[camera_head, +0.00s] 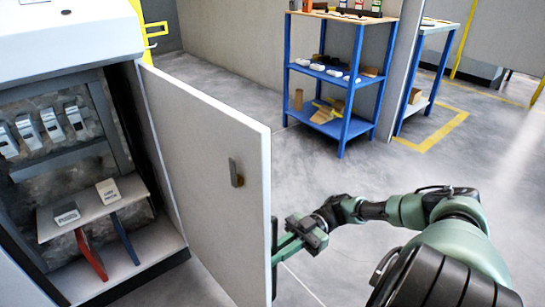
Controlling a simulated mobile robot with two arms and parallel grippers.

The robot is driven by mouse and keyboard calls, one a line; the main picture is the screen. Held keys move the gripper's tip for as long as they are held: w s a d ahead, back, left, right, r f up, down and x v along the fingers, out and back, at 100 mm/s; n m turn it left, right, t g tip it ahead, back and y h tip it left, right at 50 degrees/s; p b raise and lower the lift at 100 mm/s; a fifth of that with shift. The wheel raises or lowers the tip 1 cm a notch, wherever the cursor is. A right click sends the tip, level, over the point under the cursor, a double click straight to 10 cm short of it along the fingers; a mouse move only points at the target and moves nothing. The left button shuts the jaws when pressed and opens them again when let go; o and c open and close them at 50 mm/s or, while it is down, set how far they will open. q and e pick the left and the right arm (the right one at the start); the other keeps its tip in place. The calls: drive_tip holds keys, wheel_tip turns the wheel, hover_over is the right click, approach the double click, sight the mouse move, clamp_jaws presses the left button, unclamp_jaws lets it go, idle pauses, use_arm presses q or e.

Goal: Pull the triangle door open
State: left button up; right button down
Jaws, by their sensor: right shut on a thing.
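The cabinet door (205,150) is a white-grey panel, swung wide open from the cabinet on the left. A small brown latch (236,172) sits on its inner face. My right gripper (279,246) is at the door's free edge, reaching from the right to its outer side. It is shut on the door, at a dark upright part (274,240) by that edge. The fingertips are partly hidden behind the door. My left gripper is not in view.
The open cabinet (95,185) shows several switches (52,123) and a shelf with two labelled blocks (108,191). A blue shelf unit (340,75) with boxes and tools stands behind. Grey floor (400,180) is free between the door and the shelf unit.

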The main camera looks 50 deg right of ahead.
drive_tip(key=shift+s+f, duration=0.1)
drive_tip(key=shift+f, duration=0.05)
drive_tip(key=c, duration=1.7)
unclamp_jaws()
drive_tip(key=shift+c, duration=0.2)
drive_tip(key=s+d, duration=0.1)
drive_tip(key=d, duration=0.6)
drive_tip(key=shift+d, duration=0.35)
drive_tip(key=shift+s, duration=0.1)
